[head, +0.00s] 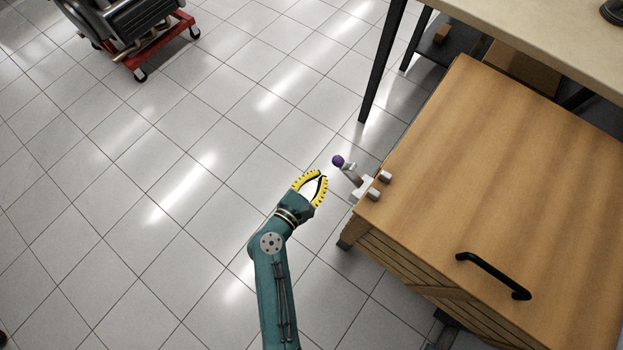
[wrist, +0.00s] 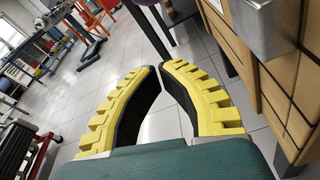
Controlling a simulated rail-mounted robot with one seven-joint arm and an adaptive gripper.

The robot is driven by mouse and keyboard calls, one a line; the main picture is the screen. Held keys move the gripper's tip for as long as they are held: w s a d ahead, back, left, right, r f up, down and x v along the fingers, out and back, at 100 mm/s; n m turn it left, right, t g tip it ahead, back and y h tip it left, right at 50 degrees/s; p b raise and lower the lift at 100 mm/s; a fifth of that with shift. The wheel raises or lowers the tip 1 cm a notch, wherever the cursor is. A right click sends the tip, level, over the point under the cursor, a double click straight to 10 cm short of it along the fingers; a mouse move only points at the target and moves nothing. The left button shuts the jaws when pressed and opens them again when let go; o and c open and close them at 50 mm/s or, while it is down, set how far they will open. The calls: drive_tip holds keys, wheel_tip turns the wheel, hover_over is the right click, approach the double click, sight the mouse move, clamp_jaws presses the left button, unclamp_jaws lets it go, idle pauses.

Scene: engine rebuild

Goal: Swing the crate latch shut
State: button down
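The crate latch (head: 354,178) is a grey metal lever with a purple ball knob (head: 338,160). It is mounted at the left corner of the wooden crate (head: 500,190), and the lever points outward, away from the crate. My gripper (head: 322,176) has yellow ribbed fingers, curved so that their tips nearly meet, with nothing between them. It is just left of the knob, apart from it in the head view. In the wrist view, the knob (wrist: 146,2) is cut by the top edge, ahead of the fingertips. A grey metal latch part (wrist: 265,28) shows at upper right.
A black handle (head: 493,276) sits on the crate lid. A workbench (head: 540,40) with dark legs stands behind the crate. A red wheeled stand with an engine (head: 130,30) is at upper left. The tiled floor (head: 130,190) left of my gripper is clear.

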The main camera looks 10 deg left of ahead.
sight(350, 171)
drive_tip(key=w+d+r+b, duration=0.1)
drive_tip(key=w+d+r, duration=0.1)
drive_tip(key=w+r, duration=0.1)
drive_tip(key=shift+d, duration=0.2)
drive_tip(key=shift+r, duration=0.15)
idle(0.3)
drive_tip(key=shift+s+r+m+p, duration=0.1)
drive_tip(key=shift+r+m+p, duration=0.1)
drive_tip(key=shift+m+p, duration=0.15)
